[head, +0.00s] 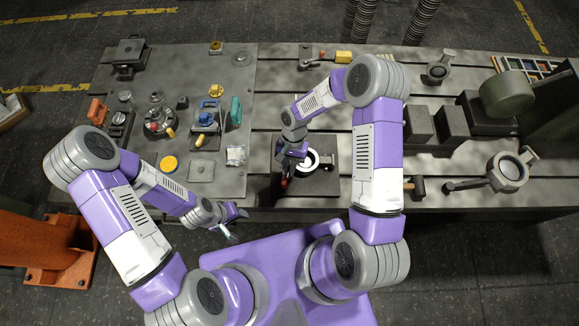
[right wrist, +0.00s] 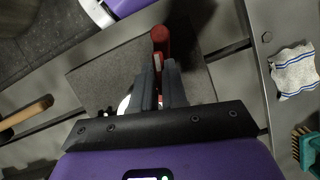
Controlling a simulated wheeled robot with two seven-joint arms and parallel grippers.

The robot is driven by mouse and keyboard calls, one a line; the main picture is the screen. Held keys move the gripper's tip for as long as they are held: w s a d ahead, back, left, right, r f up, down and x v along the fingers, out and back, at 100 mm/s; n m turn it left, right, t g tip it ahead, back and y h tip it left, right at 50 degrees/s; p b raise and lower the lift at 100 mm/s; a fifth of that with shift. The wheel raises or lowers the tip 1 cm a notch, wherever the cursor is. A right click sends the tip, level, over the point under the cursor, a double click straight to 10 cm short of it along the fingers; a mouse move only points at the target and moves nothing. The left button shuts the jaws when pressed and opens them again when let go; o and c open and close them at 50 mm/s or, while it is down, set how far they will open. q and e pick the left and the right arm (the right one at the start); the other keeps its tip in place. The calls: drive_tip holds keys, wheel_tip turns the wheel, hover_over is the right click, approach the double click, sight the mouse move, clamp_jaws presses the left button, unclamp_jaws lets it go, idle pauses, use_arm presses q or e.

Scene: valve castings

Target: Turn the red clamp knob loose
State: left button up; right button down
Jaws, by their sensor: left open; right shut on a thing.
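The red clamp knob (head: 285,183) is at the front left of a dark square plate on the bench. In the right wrist view the red knob (right wrist: 160,38) shows beyond my fingertips, with a red part running back between them. My right gripper (head: 289,166) is shut on it, pointing down; in the right wrist view its two dark fingers (right wrist: 163,72) are close together. A white ring-shaped part (head: 309,160) lies beside the gripper, partly hidden by it. My left gripper (head: 231,229) is open and empty, in front of the bench edge.
The plate (head: 325,187) lies on the slotted bench. A cloth (right wrist: 293,70) shows in the wrist view.

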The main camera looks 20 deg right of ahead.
drive_tip(key=n, duration=0.2)
drive_tip(key=n+h+b, duration=0.1)
drive_tip(key=n, duration=0.1)
drive_tip(key=shift+a+h, duration=0.15)
drive_tip(key=shift+h, duration=0.15)
drive_tip(key=n+h+b, duration=0.1)
drive_tip(key=n+h, duration=0.1)
drive_tip(key=n, duration=0.3)
drive_tip(key=shift+a+n+b, duration=0.15)
drive_tip(key=shift+n+b, duration=0.15)
drive_tip(key=shift+b, duration=0.1)
drive_tip(key=n, duration=0.2)
drive_tip(key=n+h+b, duration=0.1)
drive_tip(key=n, duration=0.1)
drive_tip(key=shift+a+n+t+h, duration=0.1)
drive_tip(key=shift+n+t+h, duration=0.2)
drive_tip(key=shift+t, duration=0.1)
drive_tip(key=n+t+h+b, duration=0.1)
drive_tip(key=n, duration=0.3)
drive_tip(key=shift+s+n, duration=0.1)
drive_tip(key=shift+n, duration=0.3)
drive_tip(key=shift+t, duration=0.3)
drive_tip(key=c, duration=1.2)
unclamp_jaws()
drive_tip(key=shift+o, duration=0.2)
